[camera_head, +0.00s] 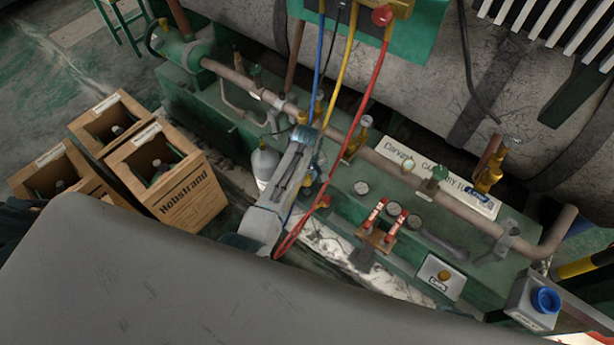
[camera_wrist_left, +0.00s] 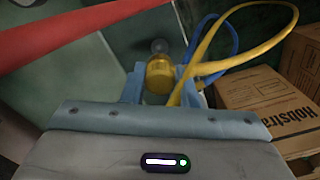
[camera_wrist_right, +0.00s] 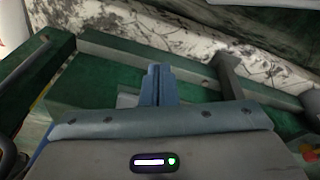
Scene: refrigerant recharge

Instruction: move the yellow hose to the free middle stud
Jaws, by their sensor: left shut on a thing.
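My left gripper (camera_head: 314,124) is over the green skid, near the pipe. In the left wrist view its blue fingers (camera_wrist_left: 160,82) are shut on a brass fitting (camera_wrist_left: 159,74). The yellow hose (camera_head: 344,75) hangs from the manifold at the top of the head view down to this gripper. It also loops beside the fitting in the left wrist view (camera_wrist_left: 240,52). A small grey round part (camera_wrist_left: 159,46) shows just beyond the fitting; I cannot tell whether they touch. My right gripper (camera_wrist_right: 158,85) has its fingers together, empty, above the green frame. I cannot make out the middle stud.
The blue hose (camera_head: 320,50) and red hose (camera_head: 368,95) hang close to my left arm. A long pipe (camera_head: 350,148) with valves crosses the skid. A grey cylinder (camera_head: 264,164) stands beside the arm.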

